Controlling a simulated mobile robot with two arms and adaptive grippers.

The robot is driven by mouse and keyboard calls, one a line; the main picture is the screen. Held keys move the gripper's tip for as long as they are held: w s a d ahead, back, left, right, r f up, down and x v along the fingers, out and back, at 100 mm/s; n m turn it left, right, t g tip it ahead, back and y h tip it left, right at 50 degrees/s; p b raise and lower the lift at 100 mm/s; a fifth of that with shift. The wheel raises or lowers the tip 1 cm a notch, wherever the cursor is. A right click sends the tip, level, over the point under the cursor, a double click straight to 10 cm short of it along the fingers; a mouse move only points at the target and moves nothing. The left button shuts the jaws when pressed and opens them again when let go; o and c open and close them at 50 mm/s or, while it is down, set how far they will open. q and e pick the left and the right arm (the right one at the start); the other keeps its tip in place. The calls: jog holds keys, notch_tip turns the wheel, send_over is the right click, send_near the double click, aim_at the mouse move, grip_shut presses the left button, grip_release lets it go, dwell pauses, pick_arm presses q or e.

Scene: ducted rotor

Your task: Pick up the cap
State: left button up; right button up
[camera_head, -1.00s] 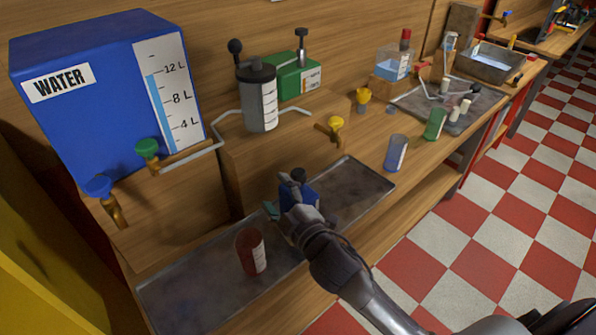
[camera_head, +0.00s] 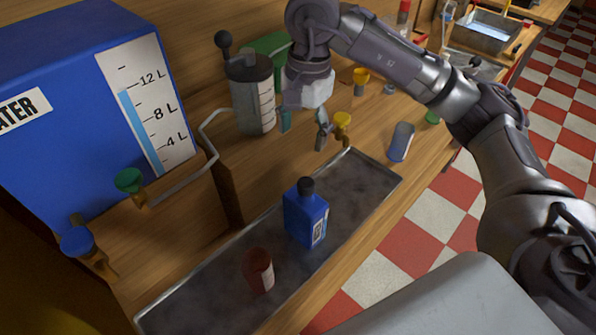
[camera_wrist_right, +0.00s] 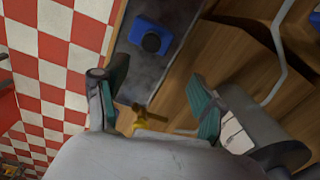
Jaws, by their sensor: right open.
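A black cap (camera_head: 306,187) sits on top of a blue bottle (camera_head: 306,218), which stands upright on the grey metal tray (camera_head: 372,182). In the right wrist view the cap (camera_wrist_right: 151,42) shows from above on the blue bottle (camera_wrist_right: 167,38), beyond the fingers. My right gripper (camera_head: 303,124) is open and empty, above and behind the bottle, near the yellow-handled tap. It also shows in the right wrist view (camera_wrist_right: 155,112), with its two fingers wide apart. My left gripper is not in view.
A red cup (camera_head: 258,270) stands on the tray in front of the bottle. A yellow-handled tap (camera_head: 342,122) is close to my right gripper. A blue water tank (camera_head: 75,120) with taps stands left, and a grey cylinder (camera_head: 252,100) behind. A blue-grey cup (camera_head: 400,142) is at right.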

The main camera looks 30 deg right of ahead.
aim_at(307, 181)
jog(key=shift+h, duration=0.3)
jog(key=f, duration=0.2)
jog(key=f+p, duration=0.1)
jog(key=f, duration=0.2)
jog(key=f+p, duration=0.1)
jog(key=f, duration=0.1)
jog(key=shift+s+d+f, duration=0.1)
jog(key=shift+d+f, duration=0.05)
jog(key=shift+d, duration=0.25)
jog(key=shift+f, duration=0.3)
jog(key=shift+s+f+p, duration=0.2)
jog(key=shift+f+p, duration=0.4)
jog(key=shift+p, duration=0.05)
jog(key=f+p, duration=0.1)
jog(key=f, duration=0.2)
jog(key=shift+s+f+p, duration=0.2)
jog(key=shift+f+p, duration=0.1)
jog(key=shift+p, duration=0.05)
jog(key=shift+w+f, duration=0.1)
jog(key=shift+f, duration=0.2)
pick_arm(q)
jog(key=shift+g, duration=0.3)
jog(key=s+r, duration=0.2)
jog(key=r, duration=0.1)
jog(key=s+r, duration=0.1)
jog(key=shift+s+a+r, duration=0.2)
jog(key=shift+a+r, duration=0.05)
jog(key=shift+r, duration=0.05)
pick_arm(e)
jog(key=c, duration=0.8)
